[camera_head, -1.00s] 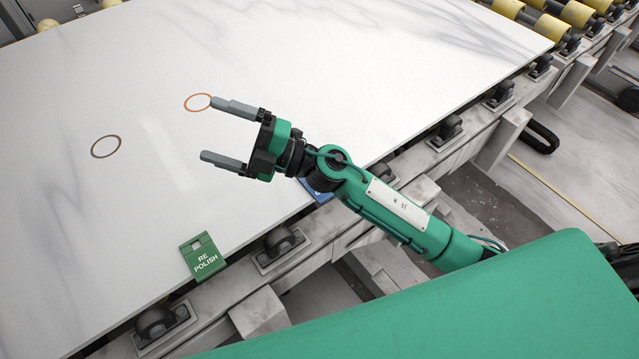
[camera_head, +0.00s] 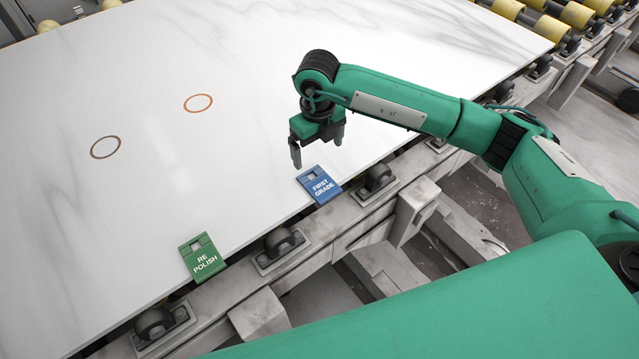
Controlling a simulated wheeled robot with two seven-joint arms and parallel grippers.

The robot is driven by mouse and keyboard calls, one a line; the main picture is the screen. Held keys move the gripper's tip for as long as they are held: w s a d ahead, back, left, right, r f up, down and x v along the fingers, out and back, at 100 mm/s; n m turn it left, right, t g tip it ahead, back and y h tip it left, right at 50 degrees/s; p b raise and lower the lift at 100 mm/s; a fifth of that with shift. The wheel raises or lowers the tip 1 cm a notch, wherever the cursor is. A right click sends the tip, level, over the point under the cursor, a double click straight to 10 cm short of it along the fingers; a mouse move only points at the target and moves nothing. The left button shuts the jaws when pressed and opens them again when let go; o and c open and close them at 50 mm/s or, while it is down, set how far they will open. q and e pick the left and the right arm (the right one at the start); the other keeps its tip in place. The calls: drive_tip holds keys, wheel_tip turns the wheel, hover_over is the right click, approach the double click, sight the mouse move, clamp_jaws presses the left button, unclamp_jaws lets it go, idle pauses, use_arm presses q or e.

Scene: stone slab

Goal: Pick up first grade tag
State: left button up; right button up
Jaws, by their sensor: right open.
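The blue tag lettered FIRST GRADE (camera_head: 319,187) lies at the near edge of the white slab. The green tag lettered RE POLISH (camera_head: 203,259) lies farther left along the same edge. My right gripper (camera_head: 317,158) points down just above and behind the blue tag, open and with nothing between its fingers. It looks apart from the tag, though the exact height is hard to tell. My left gripper does not show.
The white veined stone slab (camera_head: 150,200) rests on a roller frame (camera_head: 330,240). An orange ring (camera_head: 198,95) and a dark brown ring (camera_head: 105,138) are marked on it. Yellow rollers (camera_head: 553,27) stand at the back right. Most of the slab is clear.

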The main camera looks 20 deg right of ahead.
drive_tip(key=p, duration=0.1)
hover_over(321, 185)
drive_tip(key=f, duration=0.7)
drive_tip(key=shift+s+a+f, duration=0.1)
drive_tip(key=shift+a+f, duration=0.2)
drive_tip(key=shift+a, duration=0.05)
drive_tip(key=f, duration=0.1)
drive_tip(key=f+p, duration=0.2)
drive_tip(key=f, duration=0.1)
drive_tip(key=shift+d, duration=0.35)
drive_tip(key=shift+f, duration=0.6)
drive_tip(key=c, duration=1.1)
